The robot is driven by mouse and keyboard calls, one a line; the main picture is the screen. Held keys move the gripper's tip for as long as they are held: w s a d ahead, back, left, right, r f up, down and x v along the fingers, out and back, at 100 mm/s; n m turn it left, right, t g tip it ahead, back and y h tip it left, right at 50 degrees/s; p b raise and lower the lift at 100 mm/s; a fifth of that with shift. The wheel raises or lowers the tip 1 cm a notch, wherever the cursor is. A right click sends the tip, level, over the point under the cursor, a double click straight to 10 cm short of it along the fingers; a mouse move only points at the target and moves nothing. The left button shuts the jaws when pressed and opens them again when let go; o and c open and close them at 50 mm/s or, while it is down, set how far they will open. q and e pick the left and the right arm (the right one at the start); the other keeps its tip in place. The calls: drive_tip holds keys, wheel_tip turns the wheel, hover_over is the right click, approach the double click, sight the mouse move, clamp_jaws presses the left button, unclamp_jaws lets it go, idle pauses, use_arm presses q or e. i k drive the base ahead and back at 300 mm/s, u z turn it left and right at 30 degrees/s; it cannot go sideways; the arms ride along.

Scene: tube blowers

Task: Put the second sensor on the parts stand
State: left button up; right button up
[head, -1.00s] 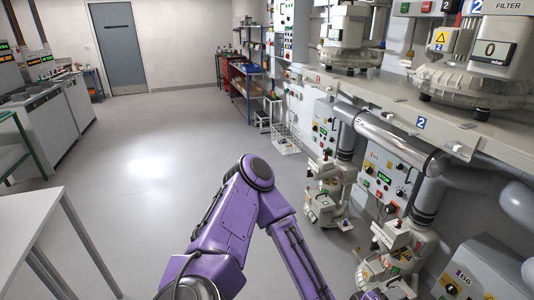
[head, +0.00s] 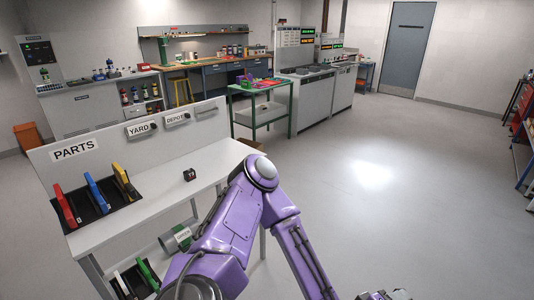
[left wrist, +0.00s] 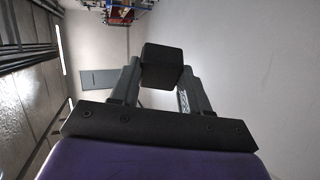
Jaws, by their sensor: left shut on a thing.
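The parts stand (head: 140,201) is a light grey bench with a back panel marked PARTS, at the left of the head view. A small dark block (head: 189,175), likely a sensor, sits on its top. In the left wrist view, my left gripper (left wrist: 160,76) is shut on a black box-shaped thing, likely the second sensor (left wrist: 162,64), held between the fingertips. In the head view my purple arm reaches out right of the stand, and its gripper end is mostly cut off at the bottom edge. My right gripper is not in view.
Red, blue and yellow parts (head: 95,194) stand in a black rack at the stand's left end. YARD (head: 139,130) and DEPOT (head: 175,119) labels are on the panel. A green-framed table (head: 262,116) stands behind. The floor (head: 400,190) to the right is clear.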

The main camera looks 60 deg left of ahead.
sight(224, 162)
drive_tip(key=u, duration=0.7)
drive_tip(key=i, duration=2.05)
drive_tip(key=u, duration=1.55)
drive_tip(key=i, duration=1.2)
drive_tip(key=u, duration=1.7)
drive_tip(key=i, duration=0.6)
drive_tip(key=u, duration=0.35)
